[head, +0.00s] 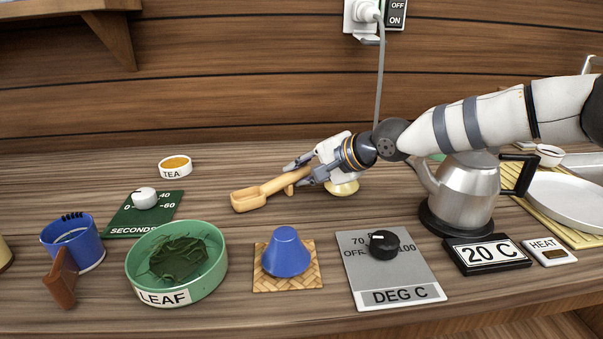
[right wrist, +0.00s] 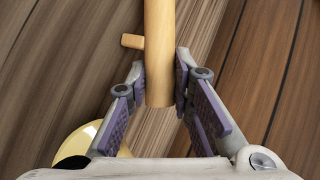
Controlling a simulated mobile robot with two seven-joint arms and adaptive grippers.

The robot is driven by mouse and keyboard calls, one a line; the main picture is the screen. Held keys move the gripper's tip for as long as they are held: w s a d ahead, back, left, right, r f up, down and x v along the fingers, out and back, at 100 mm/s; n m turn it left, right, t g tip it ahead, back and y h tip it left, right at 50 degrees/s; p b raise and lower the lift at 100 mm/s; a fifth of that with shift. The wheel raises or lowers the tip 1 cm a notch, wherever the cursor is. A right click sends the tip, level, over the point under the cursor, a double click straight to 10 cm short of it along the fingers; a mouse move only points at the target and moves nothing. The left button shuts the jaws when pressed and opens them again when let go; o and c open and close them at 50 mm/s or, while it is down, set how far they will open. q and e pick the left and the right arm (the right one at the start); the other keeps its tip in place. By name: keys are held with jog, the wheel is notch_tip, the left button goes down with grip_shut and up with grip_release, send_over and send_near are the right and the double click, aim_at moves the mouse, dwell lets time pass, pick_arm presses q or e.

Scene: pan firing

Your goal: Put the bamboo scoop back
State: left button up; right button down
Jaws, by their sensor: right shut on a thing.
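The bamboo scoop (head: 268,191) is a light wooden scoop with its bowl to the left and its handle to the right in the head view. My right gripper (head: 302,170) is shut on the end of its handle, behind the middle of the counter. In the right wrist view the handle (right wrist: 159,50) stands between the two finger pads, with a small peg on its left side. Whether the bowl touches the counter, I cannot tell. My left gripper is not in view.
A green LEAF bowl (head: 135,262), blue cup (head: 90,250), blue cone (head: 286,252) on a woven mat (head: 315,275), DEG C panel (head: 420,275) and steel kettle (head: 465,190) stand around. A yellowish round object (head: 342,188) is below the gripper. A TEA dish (head: 175,172) is behind left.

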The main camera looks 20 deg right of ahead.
jog(key=shift+f, duration=0.2)
jog(key=c, duration=1.4)
grip_release()
jog(key=shift+r, duration=0.2)
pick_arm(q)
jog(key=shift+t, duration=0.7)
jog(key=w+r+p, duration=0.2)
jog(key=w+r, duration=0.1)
pick_arm(e)
jog(key=v, duration=1.2)
jog(key=shift+s, duration=0.1)
